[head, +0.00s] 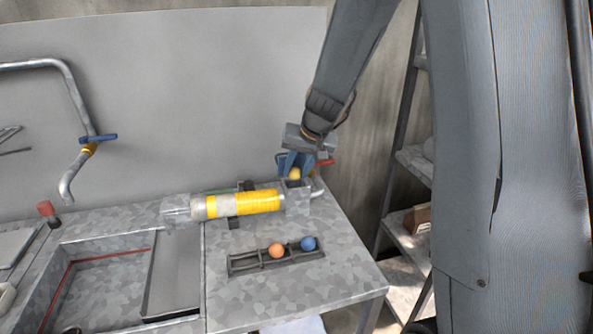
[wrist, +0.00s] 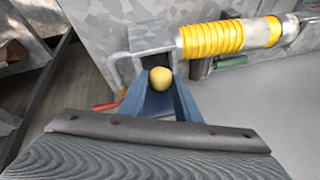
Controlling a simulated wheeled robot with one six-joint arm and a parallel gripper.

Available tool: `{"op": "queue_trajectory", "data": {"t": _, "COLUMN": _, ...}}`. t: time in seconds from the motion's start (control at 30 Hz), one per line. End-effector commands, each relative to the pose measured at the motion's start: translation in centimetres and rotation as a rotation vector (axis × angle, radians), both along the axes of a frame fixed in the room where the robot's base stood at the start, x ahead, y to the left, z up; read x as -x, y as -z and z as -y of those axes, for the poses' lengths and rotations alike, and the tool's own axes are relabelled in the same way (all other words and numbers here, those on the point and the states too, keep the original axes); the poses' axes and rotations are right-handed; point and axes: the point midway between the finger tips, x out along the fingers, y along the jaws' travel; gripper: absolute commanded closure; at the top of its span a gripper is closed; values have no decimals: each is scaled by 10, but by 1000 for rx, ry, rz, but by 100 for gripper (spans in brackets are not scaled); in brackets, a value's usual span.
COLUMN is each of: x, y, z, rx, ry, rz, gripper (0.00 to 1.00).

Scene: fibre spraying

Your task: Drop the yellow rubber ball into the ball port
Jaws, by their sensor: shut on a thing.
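The yellow ball (head: 295,174) is between the blue fingers of my gripper (head: 296,164), at the right end of the yellow-and-white tube assembly (head: 242,204). The ball also shows in the wrist view (wrist: 160,79), held at the fingertips (wrist: 160,88). My gripper is shut on it. The grey metal block (head: 297,197) at the tube's end is just below the ball in the head view; in the wrist view the block (wrist: 150,38) has a squarish opening next to the ball. I cannot tell whether the ball touches the block.
A dark rack (head: 242,264) on the bench holds an orange ball (head: 277,250) and a blue ball (head: 308,243). A sink basin (head: 85,285) lies to the left, under a bent pipe with a blue valve (head: 98,137). A red handle (head: 326,161) is close to my gripper.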

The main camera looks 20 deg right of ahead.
Motion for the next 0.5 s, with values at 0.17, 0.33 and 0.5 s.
{"op": "queue_trajectory", "data": {"t": 0.17, "x": -2, "y": 0, "z": 1, "rx": 0, "ry": 0, "rz": 0, "gripper": 91}}
{"op": "queue_trajectory", "data": {"t": 0.33, "x": -2, "y": 0, "z": 1, "rx": 0, "ry": 0, "rz": 0, "gripper": 69}}
{"op": "queue_trajectory", "data": {"t": 0.5, "x": -1, "y": 0, "z": 1, "rx": 0, "ry": 0, "rz": 0, "gripper": 48}}
